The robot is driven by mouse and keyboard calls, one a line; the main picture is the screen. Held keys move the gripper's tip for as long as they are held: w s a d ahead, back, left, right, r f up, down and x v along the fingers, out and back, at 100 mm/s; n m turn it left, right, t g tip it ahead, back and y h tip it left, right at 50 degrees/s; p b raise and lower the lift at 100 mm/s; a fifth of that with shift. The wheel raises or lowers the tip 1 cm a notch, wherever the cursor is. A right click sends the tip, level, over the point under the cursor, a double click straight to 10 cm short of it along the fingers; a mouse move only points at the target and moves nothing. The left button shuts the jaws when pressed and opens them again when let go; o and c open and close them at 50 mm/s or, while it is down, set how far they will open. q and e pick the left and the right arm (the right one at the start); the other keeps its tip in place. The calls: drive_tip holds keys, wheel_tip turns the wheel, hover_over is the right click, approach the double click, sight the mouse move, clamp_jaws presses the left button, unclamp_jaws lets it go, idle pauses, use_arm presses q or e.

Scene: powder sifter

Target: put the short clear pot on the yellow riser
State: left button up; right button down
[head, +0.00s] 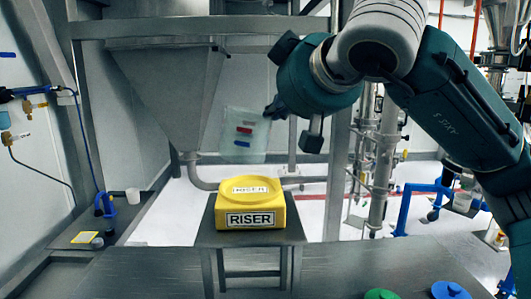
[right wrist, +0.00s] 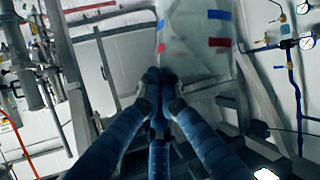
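The clear pot (head: 243,135) is a translucent container with red and blue marks. It hangs in the air, slightly tilted, above the yellow riser (head: 250,203) and apart from it. My right gripper (head: 274,110) comes in from the right and is shut on the pot's side near its rim. In the right wrist view the fingers (right wrist: 160,82) meet at the edge of the pot (right wrist: 202,35). The riser, labelled RISER, sits on a small grey stand, and its top is bare. My left gripper is not in view.
A grey hopper (head: 165,85) and a steel upright (head: 338,140) stand behind. A green lid (head: 380,294) and a blue lid (head: 450,290) lie at the front right. The front bench is otherwise clear.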

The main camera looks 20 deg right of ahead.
wheel_tip(320, 180, down, 6)
drive_tip(key=shift+w+f, duration=0.15)
drive_tip(key=shift+f, duration=0.05)
drive_tip(key=c, duration=2.1)
unclamp_jaws()
drive_tip(key=shift+r, duration=0.1)
drive_tip(key=shift+o, duration=0.6)
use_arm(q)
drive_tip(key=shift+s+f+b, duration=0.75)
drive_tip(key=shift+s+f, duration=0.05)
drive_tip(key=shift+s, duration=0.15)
use_arm(e)
drive_tip(key=v, duration=1.2)
drive_tip(key=shift+r, duration=0.15)
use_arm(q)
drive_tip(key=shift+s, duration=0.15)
